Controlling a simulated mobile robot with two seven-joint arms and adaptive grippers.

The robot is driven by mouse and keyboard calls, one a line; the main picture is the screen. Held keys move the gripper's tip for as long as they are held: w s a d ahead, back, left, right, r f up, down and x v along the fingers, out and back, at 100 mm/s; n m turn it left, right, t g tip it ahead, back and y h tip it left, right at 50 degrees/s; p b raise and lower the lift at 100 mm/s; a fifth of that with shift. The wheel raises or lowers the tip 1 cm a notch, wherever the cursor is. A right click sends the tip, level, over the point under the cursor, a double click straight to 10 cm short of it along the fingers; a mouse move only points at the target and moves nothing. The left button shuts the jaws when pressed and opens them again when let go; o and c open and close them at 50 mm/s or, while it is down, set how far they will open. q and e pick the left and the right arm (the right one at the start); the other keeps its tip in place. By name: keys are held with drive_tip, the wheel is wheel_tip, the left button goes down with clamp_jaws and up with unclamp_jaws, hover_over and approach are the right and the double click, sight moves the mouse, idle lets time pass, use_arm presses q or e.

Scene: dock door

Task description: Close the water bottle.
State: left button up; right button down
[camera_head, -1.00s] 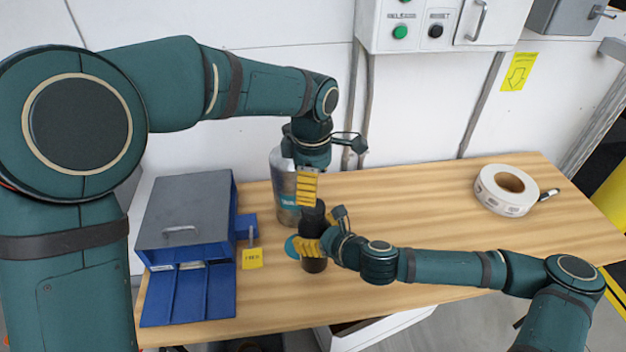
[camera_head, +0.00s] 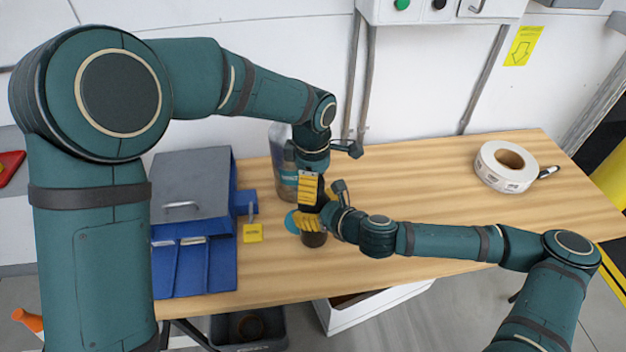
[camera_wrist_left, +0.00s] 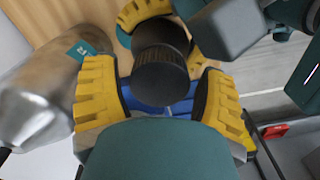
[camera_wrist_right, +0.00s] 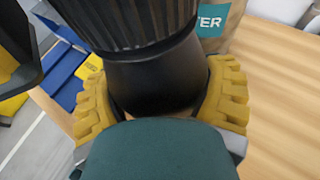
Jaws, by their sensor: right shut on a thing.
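A dark bottle (camera_head: 314,240) stands upright near the table's front edge. Its black ridged cap (camera_wrist_left: 160,65) is on top, and the cap also shows in the right wrist view (camera_wrist_right: 125,20). My right gripper (camera_head: 314,222) is shut around the smooth body below the cap, with a yellow finger on each side. My left gripper (camera_head: 314,192) comes down from above. Its yellow fingers are open on either side of the cap, with thin gaps visible in the left wrist view. I cannot tell how tightly the cap sits.
A grey container with a teal WATER label (camera_head: 283,170) stands just behind the bottle. A blue box with a grey lid (camera_head: 190,185) and a yellow tag (camera_head: 252,233) are to the left. A white tape roll (camera_head: 506,166) lies at the right. The table's middle is clear.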

use_arm(q)
drive_tip(key=c, duration=0.9)
drive_tip(key=m, duration=0.6)
drive_tip(key=shift+m, duration=0.3)
drive_tip(key=m, duration=0.7)
drive_tip(key=o, duration=1.3)
